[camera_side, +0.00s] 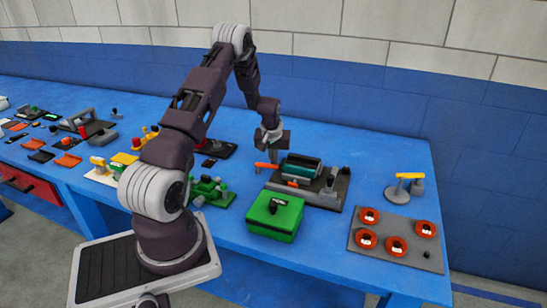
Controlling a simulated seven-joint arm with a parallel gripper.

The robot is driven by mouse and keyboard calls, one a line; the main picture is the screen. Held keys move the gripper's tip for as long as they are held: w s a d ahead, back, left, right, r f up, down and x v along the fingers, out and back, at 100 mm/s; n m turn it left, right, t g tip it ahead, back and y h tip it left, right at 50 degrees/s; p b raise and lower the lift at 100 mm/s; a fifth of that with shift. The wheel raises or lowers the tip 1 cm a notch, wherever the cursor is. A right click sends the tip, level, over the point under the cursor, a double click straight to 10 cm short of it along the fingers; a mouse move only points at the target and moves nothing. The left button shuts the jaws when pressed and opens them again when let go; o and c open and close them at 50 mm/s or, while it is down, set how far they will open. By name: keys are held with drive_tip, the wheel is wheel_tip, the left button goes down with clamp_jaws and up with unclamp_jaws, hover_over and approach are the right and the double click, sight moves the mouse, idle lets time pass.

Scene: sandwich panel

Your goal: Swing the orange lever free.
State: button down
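The orange lever (265,166) sticks out to the left from the left end of a dark grey fixture, roughly level. The fixture's base plate (326,204) lies on the blue table and carries a teal block (301,167) and grey clamp parts. A smaller orange piece (291,183) shows at the front of the fixture. My gripper (273,156) points down right above the orange lever, at its inner end. I cannot tell if it touches the lever. The fingers are small and dark here, so their opening does not show.
A green box (275,218) with a dark handle stands in front of the fixture. A grey plate (407,246) with several orange-red rings lies at right, with a yellow-handled piece (410,177) behind it. A green device (212,191) is at left. Bare table lies behind and right of the fixture.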

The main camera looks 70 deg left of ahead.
drive_tip(key=shift+s+d+m, duration=0.2)
drive_tip(key=shift+d+m, duration=0.2)
